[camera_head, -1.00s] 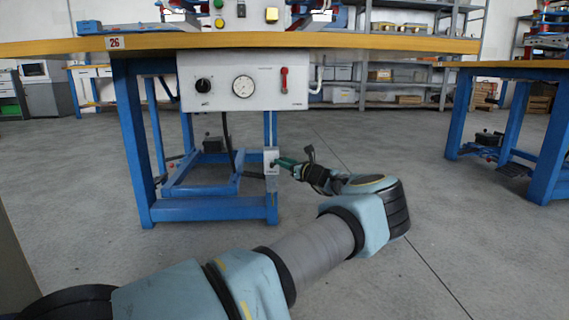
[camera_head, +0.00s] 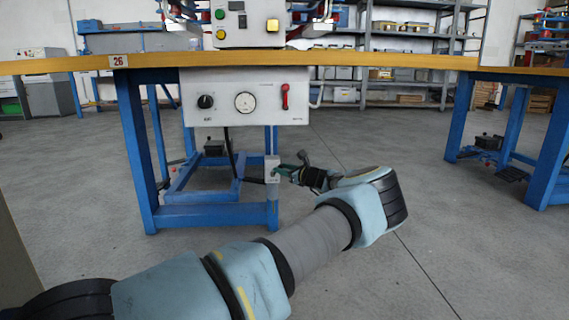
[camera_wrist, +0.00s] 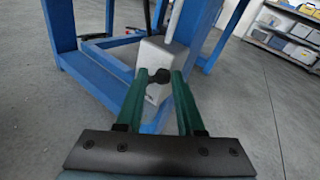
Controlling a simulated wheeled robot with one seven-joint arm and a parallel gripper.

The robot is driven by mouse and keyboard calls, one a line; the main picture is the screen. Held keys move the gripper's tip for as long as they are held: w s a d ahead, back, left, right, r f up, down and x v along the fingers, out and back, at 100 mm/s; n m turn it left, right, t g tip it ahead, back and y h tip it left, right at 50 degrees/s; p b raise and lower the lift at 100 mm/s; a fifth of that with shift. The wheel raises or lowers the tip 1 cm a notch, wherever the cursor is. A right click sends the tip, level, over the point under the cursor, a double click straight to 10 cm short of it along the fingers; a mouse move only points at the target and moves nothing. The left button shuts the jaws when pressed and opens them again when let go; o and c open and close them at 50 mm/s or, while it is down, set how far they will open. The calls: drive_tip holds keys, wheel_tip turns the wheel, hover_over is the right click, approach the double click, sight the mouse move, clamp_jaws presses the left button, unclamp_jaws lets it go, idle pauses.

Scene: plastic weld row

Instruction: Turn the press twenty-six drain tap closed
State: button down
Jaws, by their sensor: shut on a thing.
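The press twenty-six bench carries a red "26" tag (camera_head: 118,61) on its wooden edge. A small light-grey box (camera_head: 272,168) is fixed low on the bench's right blue leg. The drain tap is a small black knob (camera_wrist: 159,76) on this box in the wrist view. My gripper (camera_head: 278,171) is at the box, with its green fingers on either side of the knob. In the wrist view my gripper (camera_wrist: 160,77) is shut on the knob, which sits between the fingertips. The knob's rear and any position marks are hidden or too small to read.
The blue lower frame (camera_head: 200,213) stands left of the box. Bare floor lies to the right, before another blue bench (camera_head: 458,112).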

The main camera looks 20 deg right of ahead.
drive_tip(key=shift+d, duration=0.1)
idle(0.3)
drive_tip(key=c, duration=0.6)
unclamp_jaws()
drive_tip(key=shift+o, duration=0.2)
drive_tip(key=shift+s+d+r+p, duration=0.15)
drive_tip(key=shift+s+r+p, duration=0.05)
drive_tip(key=shift+s+p, duration=0.25)
drive_tip(key=p+v, duration=0.4)
drive_tip(key=v, duration=0.5)
drive_tip(key=shift+s, duration=0.4)
drive_tip(key=shift+d, duration=0.1)
